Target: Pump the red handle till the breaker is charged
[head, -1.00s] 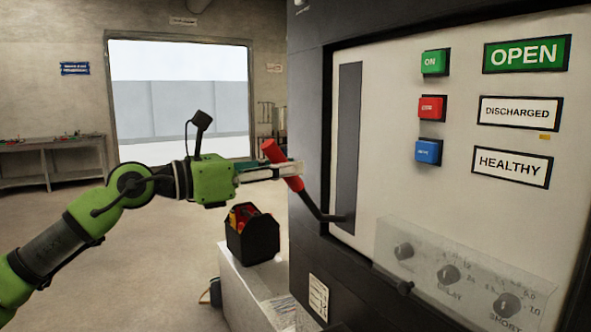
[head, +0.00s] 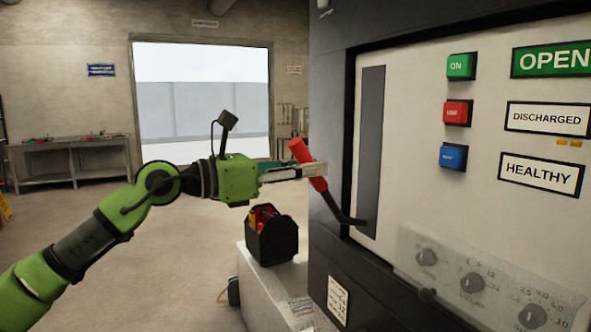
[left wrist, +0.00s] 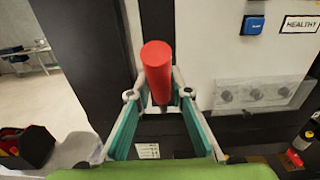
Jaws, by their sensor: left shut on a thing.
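The red handle (head: 308,163) tilts up and left from its black lever, which enters the lower end of the dark slot (head: 370,150) in the breaker panel. My left gripper (head: 316,170) is shut on the red handle. In the left wrist view the handle (left wrist: 157,62) stands between the fingertips (left wrist: 158,88), its round end toward the camera. The breaker's signs read OPEN (head: 552,61), DISCHARGED (head: 547,119) and HEALTHY (head: 541,175). My right gripper is not in view.
Green (head: 461,66), red (head: 457,112) and blue (head: 453,156) buttons sit right of the slot. A clear cover (head: 440,257) lies over several knobs below. A black tool box (head: 272,241) stands on a pale block under my left arm. A workbench (head: 75,150) stands far left.

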